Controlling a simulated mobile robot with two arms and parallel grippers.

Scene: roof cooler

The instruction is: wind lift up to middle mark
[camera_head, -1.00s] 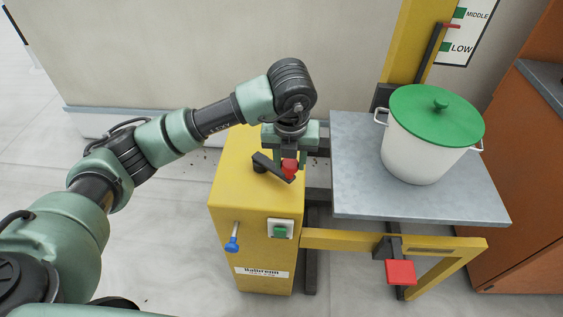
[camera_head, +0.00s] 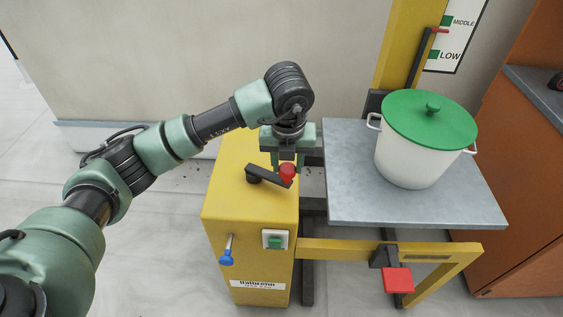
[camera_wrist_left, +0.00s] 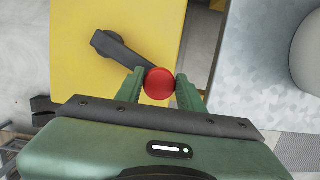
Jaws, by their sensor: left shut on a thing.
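The lift has a yellow housing (camera_head: 225,190) with a dark crank (camera_head: 265,176) on top. The crank ends in a red knob (camera_head: 287,171). My left gripper (camera_head: 287,165) is shut on this knob; in the left wrist view the red knob (camera_wrist_left: 159,84) sits between the two green fingers. The grey lift platform (camera_head: 350,195) carries a white pot (camera_head: 410,160) with a green lid (camera_head: 425,120). On the scale board, the LOW mark (camera_head: 449,56) and the MIDDLE mark (camera_head: 463,21) show. A red pointer (camera_head: 440,30) is between them in height, nearer MIDDLE. My right gripper is not in view.
A blue-tipped lever (camera_head: 226,256) and a green button (camera_head: 275,241) are on the housing's front. A red pedal (camera_head: 397,280) is below the platform. An orange cabinet (camera_head: 525,190) stands close at the right. Floor at the left is clear.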

